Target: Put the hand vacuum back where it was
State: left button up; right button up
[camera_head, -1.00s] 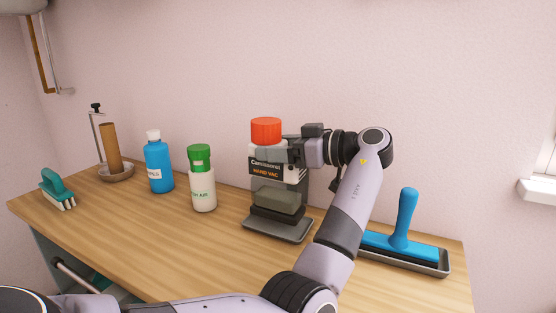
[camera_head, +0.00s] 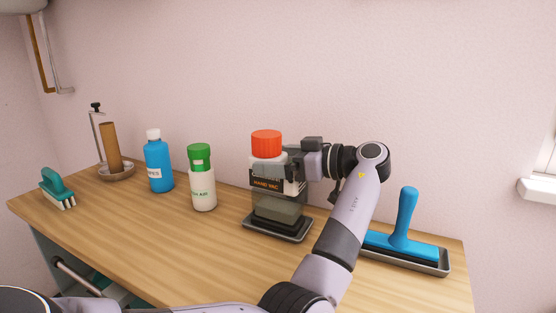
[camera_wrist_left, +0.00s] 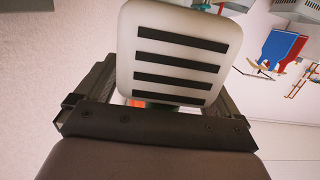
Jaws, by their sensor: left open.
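The hand vacuum (camera_head: 266,144) has an orange-red top, a white body, a black label and a grey see-through lower part. It stands upright and appears to rest on the dark tray (camera_head: 279,235). My left gripper (camera_head: 276,160) is open at the vacuum's upper body, with its arm reaching over from the right side. In the left wrist view, a white face with black slots (camera_wrist_left: 177,52) is between the spread fingers of the left gripper (camera_wrist_left: 168,88). Part of the vacuum's right side is hidden behind the gripper. My right gripper is not in view.
A green-capped white bottle (camera_head: 202,185) and a blue bottle (camera_head: 158,165) stand to the left. Further left are a brown roll on a holder (camera_head: 111,147) and a teal brush (camera_head: 56,188). The wooden tabletop (camera_head: 150,240) is clear in front.

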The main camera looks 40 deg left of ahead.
pick_arm(q)
jog(key=b+v, duration=0.1)
jog(key=v, duration=0.6)
jog(key=shift+d, duration=0.25)
jog(key=shift+r, duration=0.15)
